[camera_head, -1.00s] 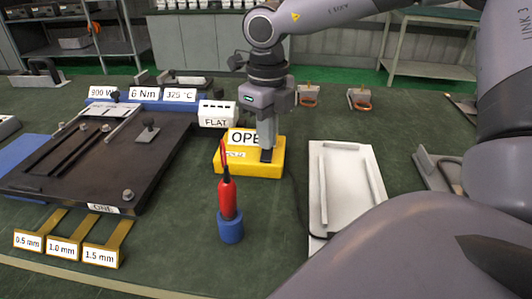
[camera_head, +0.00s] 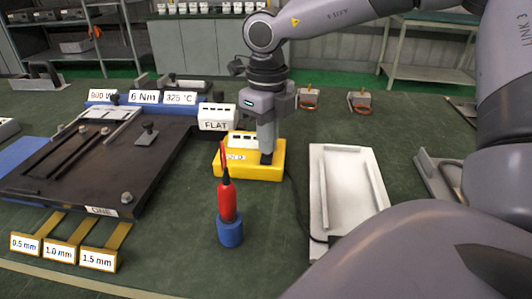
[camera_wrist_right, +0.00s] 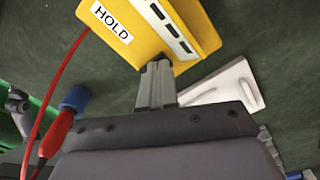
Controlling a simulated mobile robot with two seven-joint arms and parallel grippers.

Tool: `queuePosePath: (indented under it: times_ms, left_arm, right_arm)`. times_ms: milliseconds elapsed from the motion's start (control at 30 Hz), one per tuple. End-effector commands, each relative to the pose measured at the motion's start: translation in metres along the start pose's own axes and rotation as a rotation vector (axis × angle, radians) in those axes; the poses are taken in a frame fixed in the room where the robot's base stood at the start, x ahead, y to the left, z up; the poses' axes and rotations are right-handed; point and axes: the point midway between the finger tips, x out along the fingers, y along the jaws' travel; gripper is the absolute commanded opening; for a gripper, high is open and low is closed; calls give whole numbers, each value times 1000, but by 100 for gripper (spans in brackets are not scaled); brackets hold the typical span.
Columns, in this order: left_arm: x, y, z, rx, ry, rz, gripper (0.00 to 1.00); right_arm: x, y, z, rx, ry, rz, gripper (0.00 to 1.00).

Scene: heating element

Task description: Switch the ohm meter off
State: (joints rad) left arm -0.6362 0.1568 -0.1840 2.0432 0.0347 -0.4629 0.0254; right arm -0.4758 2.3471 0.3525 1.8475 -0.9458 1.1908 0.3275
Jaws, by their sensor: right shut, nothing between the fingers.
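The ohm meter is a yellow box (camera_head: 232,171) on the green table in the head view. Its white display strip shows only dark blocks. In the right wrist view the yellow box (camera_wrist_right: 200,22) has a HOLD label and the same blocks on its display. My right gripper (camera_head: 266,158) is shut and empty, pointing down at the right part of the meter's top. In the wrist view its fingertips (camera_wrist_right: 158,68) are at the box's edge; they hide what lies under them. I cannot tell whether they touch. My left gripper is not in view.
A red probe (camera_head: 228,202) stands upright in a blue holder (camera_head: 230,232) in front of the meter. A white tray (camera_head: 318,215) lies to the right. A dark plate fixture (camera_head: 85,170) and a FLAT-labelled block (camera_head: 217,117) are at the left.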

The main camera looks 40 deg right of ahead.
Motion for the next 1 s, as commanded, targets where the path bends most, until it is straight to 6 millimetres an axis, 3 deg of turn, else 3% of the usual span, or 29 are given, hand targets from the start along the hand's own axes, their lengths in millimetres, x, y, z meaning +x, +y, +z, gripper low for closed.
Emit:
queuePosePath:
  times_ms: [700,1000]
  left_arm:
    - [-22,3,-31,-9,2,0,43]
    - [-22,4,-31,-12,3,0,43]
  right_arm:
    - [-62,0,0,0,-3,-1,0]
    - [-64,0,0,0,-2,-1,0]
